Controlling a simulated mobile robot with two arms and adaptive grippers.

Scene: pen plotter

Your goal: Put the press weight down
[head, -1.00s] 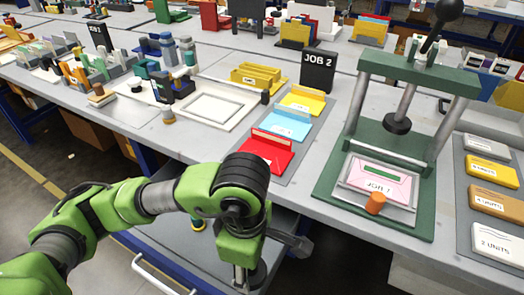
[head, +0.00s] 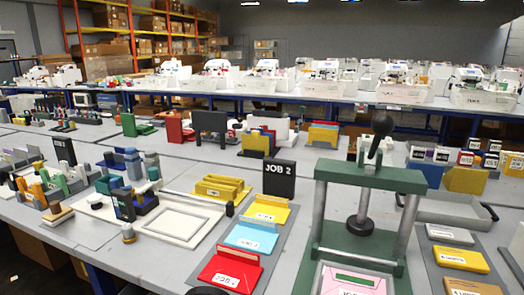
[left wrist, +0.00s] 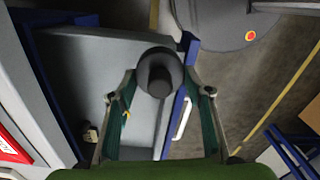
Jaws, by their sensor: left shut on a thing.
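In the left wrist view my left gripper (left wrist: 159,80) is shut on a dark grey round piece (left wrist: 158,68), which looks like the press weight. One finger is on each side of it. It is held over a grey surface with a blue edge; the gap beneath it cannot be judged. A pink job card (head: 348,283) lies beneath. My right gripper is not seen.
Red, blue and yellow envelopes (head: 250,236) lie left of the press, near the black JOB 2 sign (head: 279,180). A white frame (head: 180,222) lies further left. Several labelled slabs (head: 462,259) lie right of the press. Floor shows in the left wrist view.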

